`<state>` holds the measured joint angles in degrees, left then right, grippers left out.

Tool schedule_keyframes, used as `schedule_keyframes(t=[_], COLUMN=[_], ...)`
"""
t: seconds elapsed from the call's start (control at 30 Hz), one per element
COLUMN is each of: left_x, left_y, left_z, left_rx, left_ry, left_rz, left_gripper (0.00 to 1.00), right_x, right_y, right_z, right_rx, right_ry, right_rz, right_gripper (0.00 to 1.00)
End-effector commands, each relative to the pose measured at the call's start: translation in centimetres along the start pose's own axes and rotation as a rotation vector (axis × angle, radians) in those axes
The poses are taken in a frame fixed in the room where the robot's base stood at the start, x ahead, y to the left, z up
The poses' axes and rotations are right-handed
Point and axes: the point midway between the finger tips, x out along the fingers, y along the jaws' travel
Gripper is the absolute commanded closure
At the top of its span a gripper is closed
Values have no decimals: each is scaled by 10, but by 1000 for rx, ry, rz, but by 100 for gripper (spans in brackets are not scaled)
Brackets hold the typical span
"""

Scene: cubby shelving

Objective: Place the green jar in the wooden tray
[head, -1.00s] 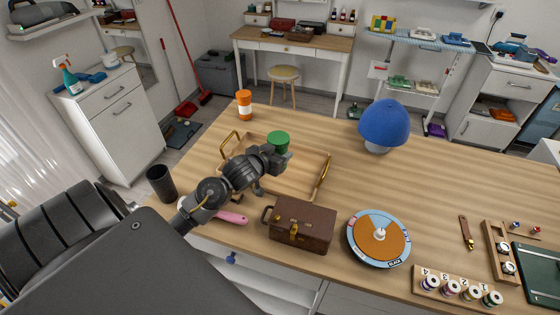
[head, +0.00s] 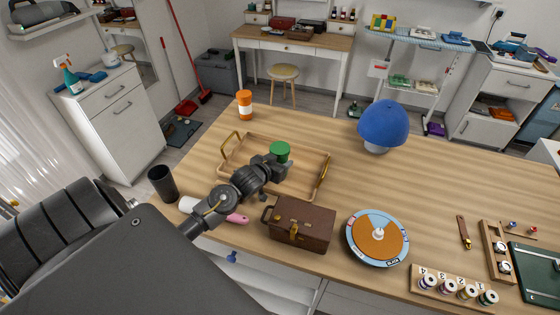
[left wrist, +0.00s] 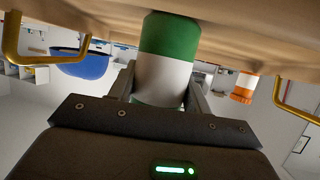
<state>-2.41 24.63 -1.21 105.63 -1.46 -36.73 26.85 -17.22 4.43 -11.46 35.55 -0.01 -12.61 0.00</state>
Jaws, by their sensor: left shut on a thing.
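The green jar (head: 280,149) has a green top and is held over the inside of the wooden tray (head: 318,153), near its middle. My left gripper (head: 279,161) is shut on it. The left wrist view, which is upside down, shows the jar (left wrist: 166,72) with green bands and a white middle between my fingers (left wrist: 160,88). Its green end is close to the tray's floor (left wrist: 240,20); I cannot tell whether it touches. The tray has brass handles at its left and right ends. My right gripper is not in view.
An orange bottle (head: 244,104) stands behind the tray. A brown box (head: 302,223) sits in front of it, and a black cup (head: 161,183) at its left. A pink object (head: 238,218) lies near my arm. A blue lamp (head: 383,124) and a round dial (head: 378,238) stand to the right.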

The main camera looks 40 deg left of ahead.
Motion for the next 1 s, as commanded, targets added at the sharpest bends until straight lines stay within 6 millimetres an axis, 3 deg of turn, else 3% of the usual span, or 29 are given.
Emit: schedule_keyframes(t=[0.1, 0.13, 0.3, 0.67, 1.0], left_x=[1, 1, 1, -4, -70], left_y=[0, 0, 0, 0, 0], left_z=[3, 3, 3, 0, 2], left_rx=[-1, 0, 0, 0, 1], left_ry=[0, -1, -1, 0, -1], left_rz=[-1, -1, -1, 0, 1], left_gripper=[76, 49, 30, 30, 30], right_x=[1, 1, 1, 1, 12], right_y=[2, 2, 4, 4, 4], right_z=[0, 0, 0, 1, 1], right_rx=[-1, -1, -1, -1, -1], right_ry=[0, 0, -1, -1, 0], right_rz=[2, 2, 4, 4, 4], right_gripper=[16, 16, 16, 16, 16])
